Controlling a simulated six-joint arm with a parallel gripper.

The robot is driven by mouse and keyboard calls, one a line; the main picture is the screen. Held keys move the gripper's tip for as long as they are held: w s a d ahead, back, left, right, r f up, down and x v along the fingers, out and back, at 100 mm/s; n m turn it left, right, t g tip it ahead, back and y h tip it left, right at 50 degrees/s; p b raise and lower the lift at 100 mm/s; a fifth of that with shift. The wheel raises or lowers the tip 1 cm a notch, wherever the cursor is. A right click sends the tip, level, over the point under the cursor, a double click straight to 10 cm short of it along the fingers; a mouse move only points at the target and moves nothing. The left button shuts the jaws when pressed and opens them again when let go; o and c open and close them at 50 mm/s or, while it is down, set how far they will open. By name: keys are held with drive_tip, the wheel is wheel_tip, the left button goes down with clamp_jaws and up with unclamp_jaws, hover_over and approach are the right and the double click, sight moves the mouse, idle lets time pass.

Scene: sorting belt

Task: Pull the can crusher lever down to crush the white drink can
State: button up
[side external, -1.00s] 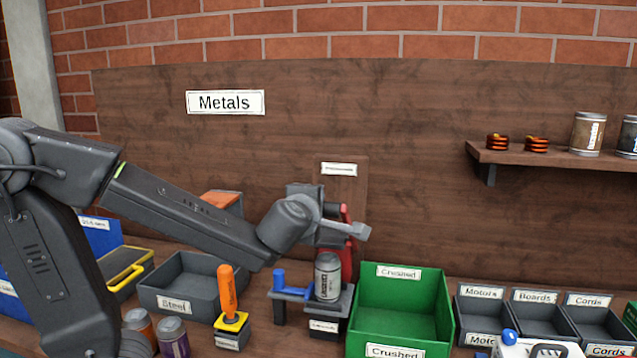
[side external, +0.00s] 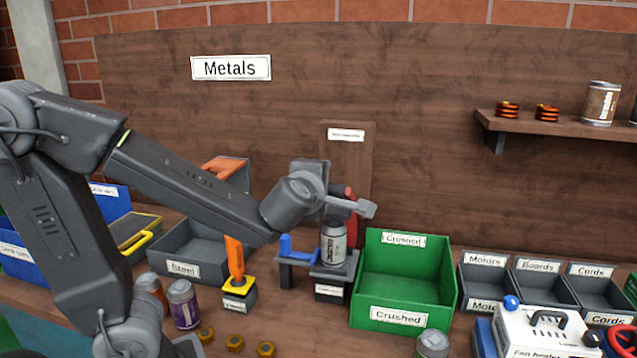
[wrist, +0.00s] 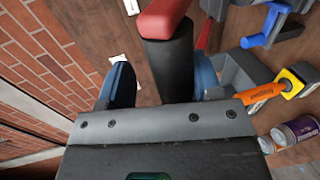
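The white drink can (side external: 333,247), silvery-white in this light, stands upright on the crusher (side external: 331,284). The crusher's red lever (side external: 351,192) shows behind my gripper (side external: 350,207), which is just above the can. In the wrist view, the lever's black grip (wrist: 168,75) with its red end (wrist: 163,18) lies between the blue fingers of my gripper (wrist: 162,85). A gap shows on the grip's left; its right side looks close to or against the other finger. The fingers look open around it. The lever's lower part is partly hidden behind the can.
A green Crushed bin (side external: 407,314) stands right of the crusher, a grey Steel bin (side external: 175,270) to its left. A blue handle (side external: 292,250) and an orange-handled device (side external: 236,262) stand close by. Small bins and a fan heater (side external: 540,335) are at right. A shelf (side external: 560,126) overhangs there.

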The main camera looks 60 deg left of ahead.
idle(0.3)
drive_tip(key=v, duration=1.3)
drive_tip(key=shift+s+d, duration=0.25)
drive_tip(key=shift+s, duration=0.1)
drive_tip(key=shift+c, duration=0.5)
